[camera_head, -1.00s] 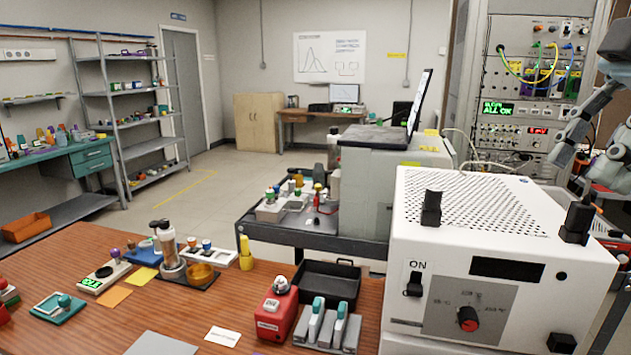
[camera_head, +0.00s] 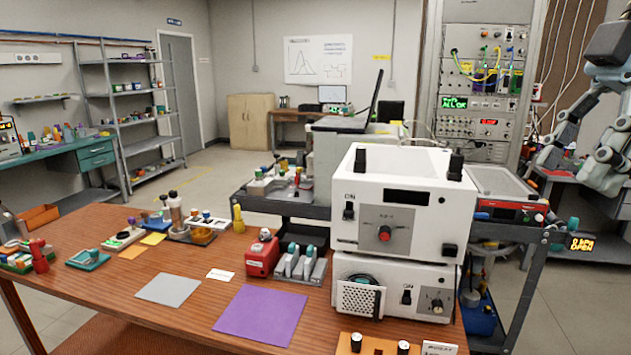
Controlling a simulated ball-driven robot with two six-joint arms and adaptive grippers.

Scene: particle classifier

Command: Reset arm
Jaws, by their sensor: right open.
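My right gripper (camera_head: 574,165) is at the upper right edge in the head view. Its dark body is at the top and its grey fingers hang down, spread apart and open. I see nothing between them. It is in front of the dark cart on the right, apart from the white instruments. My left gripper is not in view.
Two stacked white instruments (camera_head: 371,230) stand at the right of the wooden table (camera_head: 130,310). A purple mat (camera_head: 260,315) and a grey mat (camera_head: 168,288) lie flat in front. A red device (camera_head: 262,258) and a rack (camera_head: 300,264) stand beside the instruments.

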